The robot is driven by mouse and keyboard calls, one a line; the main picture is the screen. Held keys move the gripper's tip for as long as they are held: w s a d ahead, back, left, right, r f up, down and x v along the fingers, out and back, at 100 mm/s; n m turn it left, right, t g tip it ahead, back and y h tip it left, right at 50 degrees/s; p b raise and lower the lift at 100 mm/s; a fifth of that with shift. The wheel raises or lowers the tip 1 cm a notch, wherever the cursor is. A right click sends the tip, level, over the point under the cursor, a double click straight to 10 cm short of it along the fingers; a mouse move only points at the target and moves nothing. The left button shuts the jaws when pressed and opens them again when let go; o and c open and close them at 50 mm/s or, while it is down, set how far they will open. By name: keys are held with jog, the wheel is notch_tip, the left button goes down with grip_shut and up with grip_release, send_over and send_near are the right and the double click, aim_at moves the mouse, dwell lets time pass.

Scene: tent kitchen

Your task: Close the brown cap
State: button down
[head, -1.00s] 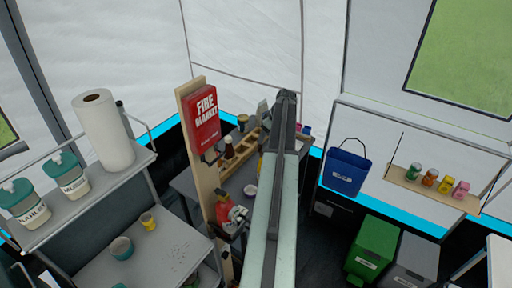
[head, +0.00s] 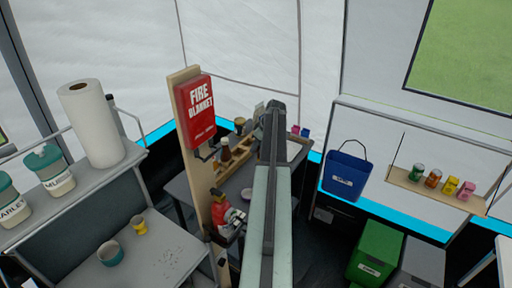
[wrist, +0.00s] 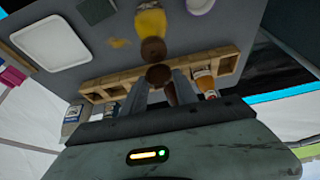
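In the wrist view a yellow bottle (wrist: 150,20) has a dark brown round part (wrist: 153,50) at its near end. A second brown round piece, apparently the brown cap (wrist: 158,76), shows just nearer. I cannot tell whether the two are joined. My gripper (wrist: 162,84) has its two grey fingers apart, with the brown cap between or just beyond the tips; contact is unclear. In the head view my arm hides the bottle, the cap and the fingers.
A wooden rack (wrist: 221,61) with bottles, including an orange-and-white one (wrist: 205,84), lies close by the fingers. A white tray (wrist: 50,43) is on the grey table. A post with a red fire blanket box (head: 197,110) stands left of my arm. A blue bin (head: 345,175) hangs right.

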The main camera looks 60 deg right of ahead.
aim_at(257, 151)
jog(key=shift+s+f, duration=0.1)
jog(key=shift+s, duration=0.05)
jog(key=t+b, duration=0.1)
jog(key=b, duration=0.1)
jog(key=s+t+b, duration=0.1)
jog(key=shift+f+t+b, duration=0.35)
jog(key=shift+t, duration=0.05)
jog(key=t+b, duration=0.1)
jog(key=b, duration=0.1)
jog(key=s+t+b, duration=0.1)
jog(key=t+b, duration=0.1)
jog(key=b, duration=0.1)
jog(key=f+t+b, duration=0.1)
jog(key=b, duration=0.2)
jog(key=shift+s+t, duration=0.3)
jog(key=t+b, duration=0.1)
jog(key=b, duration=0.2)
jog(key=t+b, duration=0.2)
jog(key=b, duration=0.2)
jog(key=s+f+t+b, duration=0.1)
jog(key=t+b, duration=0.1)
jog(key=b, duration=0.2)
jog(key=t+b, duration=0.2)
jog(key=b, duration=0.2)
jog(key=shift+s, duration=0.2)
jog(key=shift+r+t+b, duration=0.15)
jog(key=shift+t+b, duration=0.15)
jog(key=shift+b, duration=0.1)
